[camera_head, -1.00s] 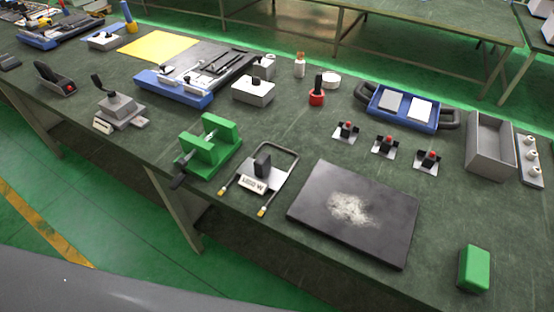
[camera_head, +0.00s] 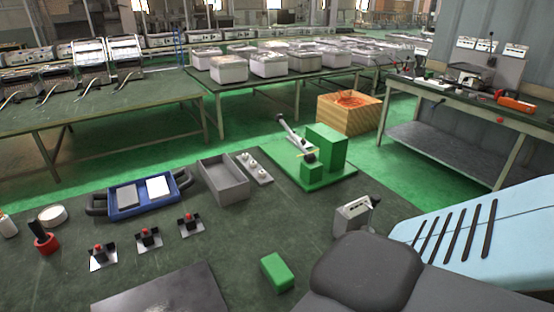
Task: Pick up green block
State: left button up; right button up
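The green block (camera_head: 277,272) lies on the dark green table top (camera_head: 232,240) at the bottom middle of the head view. It is a small rounded box, clear of its neighbours. Grey and light blue parts of my own body fill the lower right, to the right of the block. Neither gripper shows in the head view.
A black plate (camera_head: 160,292) lies left of the block. Behind stand a grey open box (camera_head: 222,182), a blue tray (camera_head: 140,196), several red-topped clips (camera_head: 149,238) and a green machine (camera_head: 325,150). A small metal box (camera_head: 352,214) stands to the right.

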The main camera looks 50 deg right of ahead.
aim_at(279, 276)
jog(key=j+z, duration=0.2)
jog(key=z, duration=1.05)
jog(key=i+z, duration=0.35)
jog(key=i, duration=0.15)
